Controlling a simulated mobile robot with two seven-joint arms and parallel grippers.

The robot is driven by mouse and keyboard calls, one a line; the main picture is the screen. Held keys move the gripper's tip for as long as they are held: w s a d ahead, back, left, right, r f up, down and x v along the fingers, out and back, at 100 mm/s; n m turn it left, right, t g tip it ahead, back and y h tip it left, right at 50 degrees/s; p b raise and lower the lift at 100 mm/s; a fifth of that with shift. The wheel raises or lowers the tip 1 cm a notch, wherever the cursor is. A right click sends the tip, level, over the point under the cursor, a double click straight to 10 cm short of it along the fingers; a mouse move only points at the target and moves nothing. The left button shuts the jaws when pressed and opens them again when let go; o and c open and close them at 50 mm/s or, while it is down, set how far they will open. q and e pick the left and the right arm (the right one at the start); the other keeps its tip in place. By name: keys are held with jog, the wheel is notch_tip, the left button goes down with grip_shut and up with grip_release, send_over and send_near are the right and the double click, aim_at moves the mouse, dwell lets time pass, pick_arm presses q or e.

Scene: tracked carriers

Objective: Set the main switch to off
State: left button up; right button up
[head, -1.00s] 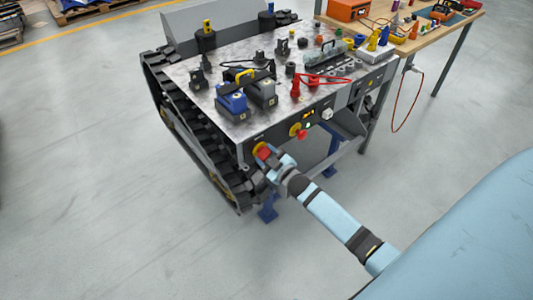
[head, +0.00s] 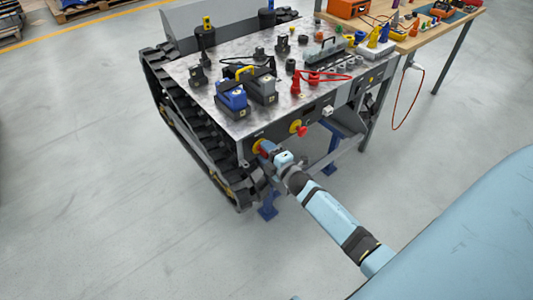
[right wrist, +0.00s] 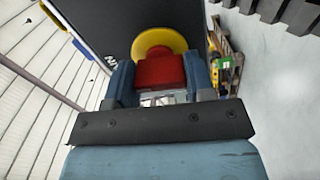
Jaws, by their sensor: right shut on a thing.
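The main switch (head: 257,146) is a red handle on a round yellow plate, at the left end of the carrier's dark front panel. My right gripper (head: 268,150) reaches it from the front. In the right wrist view the red handle (right wrist: 160,72) sits between the two blue fingers of my right gripper (right wrist: 160,78), with the yellow plate behind it. The gripper is shut on the handle. The fingers hide part of the handle in the head view, and the switch's position marks cannot be read. My left gripper is not in view.
A second red knob on yellow (head: 298,128) is close by on the panel. The carrier's metal top (head: 205,93) holds batteries, red cables and several small parts. A black track (head: 190,125) runs along its left side. A wooden workbench (head: 415,42) stands behind right. The left floor is clear.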

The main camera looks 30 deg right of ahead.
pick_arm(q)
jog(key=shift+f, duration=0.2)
pick_arm(e)
jog(key=shift+n, duration=0.7)
jog(key=o, duration=0.9)
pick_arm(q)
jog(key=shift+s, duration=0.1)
pick_arm(e)
jog(key=s, duration=0.9)
jog(key=s+d, duration=0.1)
jog(key=s, duration=0.3)
jog(key=shift+s, duration=0.4)
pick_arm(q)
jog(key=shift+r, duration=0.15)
pick_arm(e)
jog(key=shift+s, duration=0.1)
